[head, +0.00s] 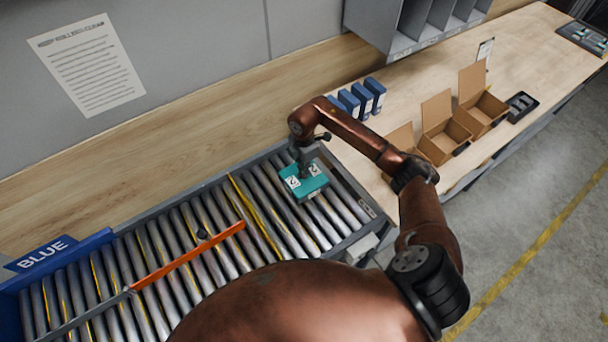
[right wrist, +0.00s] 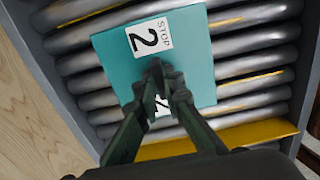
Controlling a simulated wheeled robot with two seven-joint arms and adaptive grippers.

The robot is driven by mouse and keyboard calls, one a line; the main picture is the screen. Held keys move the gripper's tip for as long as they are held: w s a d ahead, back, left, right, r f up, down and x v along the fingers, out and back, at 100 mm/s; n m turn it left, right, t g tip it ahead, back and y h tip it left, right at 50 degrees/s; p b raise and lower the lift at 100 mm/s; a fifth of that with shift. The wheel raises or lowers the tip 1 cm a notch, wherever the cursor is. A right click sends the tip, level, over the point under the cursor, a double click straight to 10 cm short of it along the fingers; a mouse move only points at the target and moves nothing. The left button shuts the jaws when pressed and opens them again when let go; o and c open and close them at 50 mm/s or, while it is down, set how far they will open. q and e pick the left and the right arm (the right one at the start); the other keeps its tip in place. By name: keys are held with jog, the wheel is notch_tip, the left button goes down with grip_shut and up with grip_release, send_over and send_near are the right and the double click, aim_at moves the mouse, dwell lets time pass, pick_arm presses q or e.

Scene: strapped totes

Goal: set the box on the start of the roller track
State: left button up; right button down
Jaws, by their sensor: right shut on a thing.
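A teal box (head: 304,184) with white labels is at the right end of the roller track (head: 268,222), over the rollers. I cannot tell whether it touches them. In the right wrist view the box (right wrist: 196,58) shows a label reading "STOP 2". My right gripper (head: 304,163) comes down from above onto the top of the box. Its fingers (right wrist: 163,88) are close together over the middle of the box, shut on it, and hide part of a second label. My left gripper is not in view.
An orange bar (head: 188,256) crosses the rollers left of the box. A blue bin end marked BLUE (head: 50,256) is at the far left. Open cardboard boxes (head: 438,145), blue boxes (head: 373,95) and a dark tray (head: 521,106) stand on the bench to the right.

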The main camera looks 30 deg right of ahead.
notch_tip(320, 180, down, 3)
jog(key=shift+a+r+p, duration=0.1)
jog(key=shift+p, duration=0.35)
jog(key=c, duration=2.5)
grip_release()
jog(key=shift+f, duration=0.3)
jog(key=o, duration=0.5)
jog(key=shift+c, duration=0.2)
jog(key=shift+r, duration=0.1)
jog(key=shift+r, duration=0.15)
notch_tip(320, 180, up, 12)
jog(key=shift+f+b, duration=0.1)
jog(key=shift+b, duration=1)
